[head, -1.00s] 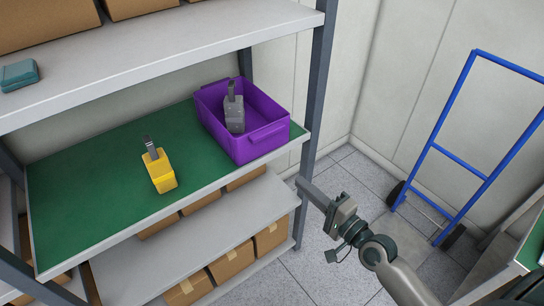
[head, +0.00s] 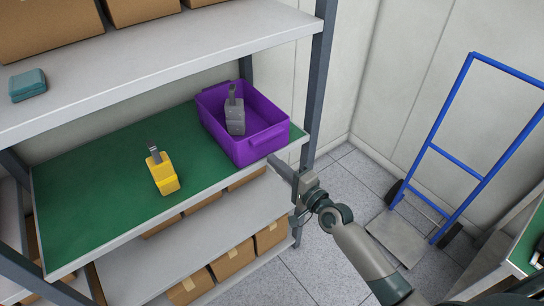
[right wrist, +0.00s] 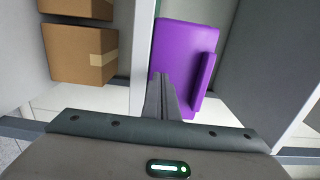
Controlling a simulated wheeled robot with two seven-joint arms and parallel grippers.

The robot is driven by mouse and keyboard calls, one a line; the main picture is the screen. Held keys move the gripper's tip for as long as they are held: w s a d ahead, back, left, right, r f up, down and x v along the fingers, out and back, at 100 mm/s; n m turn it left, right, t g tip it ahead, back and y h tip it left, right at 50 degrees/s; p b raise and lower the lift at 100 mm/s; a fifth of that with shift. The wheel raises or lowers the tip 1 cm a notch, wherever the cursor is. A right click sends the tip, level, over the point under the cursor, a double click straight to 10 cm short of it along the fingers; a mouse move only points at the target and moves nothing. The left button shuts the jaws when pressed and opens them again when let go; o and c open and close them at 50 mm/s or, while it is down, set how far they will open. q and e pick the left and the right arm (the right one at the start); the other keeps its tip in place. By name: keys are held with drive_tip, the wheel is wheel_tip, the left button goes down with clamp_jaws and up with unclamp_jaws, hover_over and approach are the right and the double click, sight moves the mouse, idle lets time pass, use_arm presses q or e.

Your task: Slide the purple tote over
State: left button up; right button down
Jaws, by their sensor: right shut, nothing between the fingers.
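The purple tote (head: 262,146) stands at the right end of the green-covered shelf, with a grey tool-like object (head: 235,117) inside it. In the right wrist view its purple wall (right wrist: 178,60) and rim lie just beyond my fingers. My right gripper (head: 273,161) is shut and empty, its tip close to the tote's front corner at the shelf edge. In the right wrist view the shut fingers (right wrist: 160,80) overlap the tote's wall; I cannot tell whether they touch it. My left gripper is not in view.
A yellow tool-like object (head: 162,174) stands on the green shelf (head: 95,195), left of the tote, with clear surface between. A shelf post (head: 318,80) rises just right of the tote. Cardboard boxes (head: 232,260) sit below. A blue hand truck (head: 455,155) stands at right.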

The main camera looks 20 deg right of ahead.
drive_tip(key=shift+x, duration=0.9)
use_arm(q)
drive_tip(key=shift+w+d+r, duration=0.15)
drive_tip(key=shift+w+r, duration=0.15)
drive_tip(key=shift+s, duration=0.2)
use_arm(e)
drive_tip(key=shift+w, duration=0.1)
